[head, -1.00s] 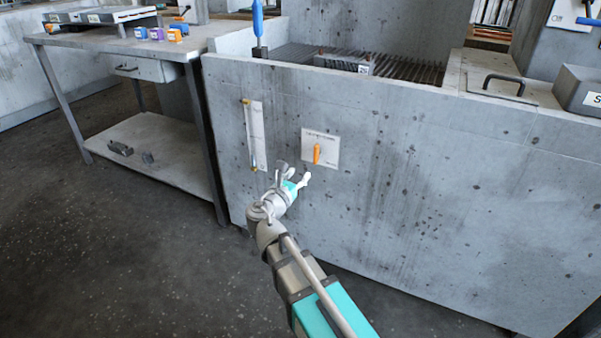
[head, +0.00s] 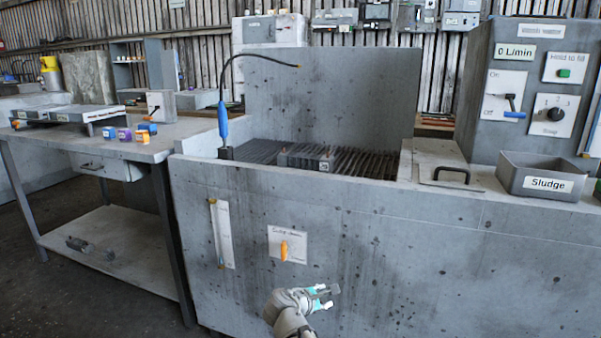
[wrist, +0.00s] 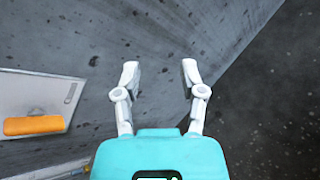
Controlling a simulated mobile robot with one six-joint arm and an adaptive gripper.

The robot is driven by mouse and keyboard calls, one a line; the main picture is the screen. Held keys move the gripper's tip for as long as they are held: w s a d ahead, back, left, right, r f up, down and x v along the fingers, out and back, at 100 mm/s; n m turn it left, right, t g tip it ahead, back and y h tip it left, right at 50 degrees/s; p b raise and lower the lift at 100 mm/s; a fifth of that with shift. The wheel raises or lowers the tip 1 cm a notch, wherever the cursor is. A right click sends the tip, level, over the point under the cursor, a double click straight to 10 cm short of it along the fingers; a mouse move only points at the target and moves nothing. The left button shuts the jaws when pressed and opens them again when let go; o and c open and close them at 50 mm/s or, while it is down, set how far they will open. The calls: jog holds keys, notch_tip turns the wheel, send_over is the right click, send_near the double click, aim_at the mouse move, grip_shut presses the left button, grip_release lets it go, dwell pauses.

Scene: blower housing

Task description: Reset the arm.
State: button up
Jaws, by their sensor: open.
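My gripper (head: 327,296) is at the bottom middle of the head view, in front of the concrete front wall of the wash basin (head: 400,260). In the wrist view my gripper (wrist: 160,75) is open, with its two white fingers apart and nothing between them. An orange handle (head: 284,250) on a white plate (head: 302,240) sits on the wall up and to the left of the gripper. The orange handle also shows at the left of the wrist view (wrist: 34,126). My gripper is apart from it.
A sludge bin (head: 545,178) and a control panel (head: 525,90) stand at the right. A workbench (head: 160,148) with small coloured blocks stands at the left. A grey block (head: 305,160) lies on the basin's grate. A blue-handled hose (head: 223,120) rises at the basin's left corner.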

jog(key=s+d+f+m+g+y+p, duration=0.25)
jog(key=s+d+m+g+y, duration=0.3)
jog(key=m, duration=0.45)
jog(key=s+d+f+m+g+y+p, duration=0.2)
jog(key=s+d+m+g+y+p, duration=0.15)
jog(key=s+d+m, duration=0.4)
notch_tip(320, 180, up, 38)
jog(key=a+m+h+p, duration=0.1)
jog(key=a+m+p, duration=0.1)
jog(key=p, duration=3.5)
jog(key=shift+s+g, duration=0.25)
jog(key=shift+g, duration=0.05)
